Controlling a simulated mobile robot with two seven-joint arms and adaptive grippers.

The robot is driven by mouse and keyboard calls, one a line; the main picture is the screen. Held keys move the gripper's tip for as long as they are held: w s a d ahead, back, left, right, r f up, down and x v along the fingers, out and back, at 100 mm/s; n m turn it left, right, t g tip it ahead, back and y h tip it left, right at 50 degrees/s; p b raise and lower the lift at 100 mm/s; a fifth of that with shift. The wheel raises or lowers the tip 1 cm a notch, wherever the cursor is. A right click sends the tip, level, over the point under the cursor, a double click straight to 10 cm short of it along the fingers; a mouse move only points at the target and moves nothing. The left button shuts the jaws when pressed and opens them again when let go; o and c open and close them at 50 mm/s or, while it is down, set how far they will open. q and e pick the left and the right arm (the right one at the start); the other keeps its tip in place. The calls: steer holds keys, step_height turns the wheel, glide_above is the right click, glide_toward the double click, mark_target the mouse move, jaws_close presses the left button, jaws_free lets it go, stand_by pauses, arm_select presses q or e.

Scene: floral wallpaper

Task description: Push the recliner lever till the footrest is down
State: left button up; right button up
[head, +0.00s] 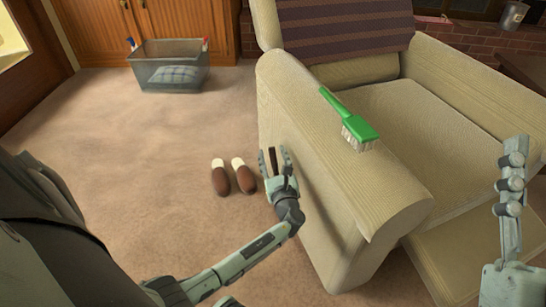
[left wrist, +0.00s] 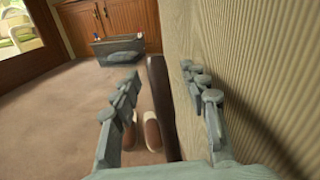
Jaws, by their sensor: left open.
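The beige recliner (head: 365,75) stands at the right in the head view. Its footrest (head: 475,258) shows at the lower right as a panel sticking out from the front, partly cut off by the frame. The dark brown lever (head: 273,160) is on the outer side of the near armrest. It also shows in the left wrist view (left wrist: 160,95) as an upright dark bar. My left gripper (head: 274,153) is open, with its fingers on either side of the lever; contact cannot be told. My right gripper (head: 512,172) is at the right edge, its finger opening unclear.
A green brush (head: 350,120) lies on the near armrest. A pair of brown slippers (head: 233,177) is on the carpet just left of my left gripper. A grey bin (head: 168,70) with a cushion stands by the wooden cabinet. The carpet at left is clear.

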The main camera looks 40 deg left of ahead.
arm_select(q)
jaws_close()
stand_by(0.4)
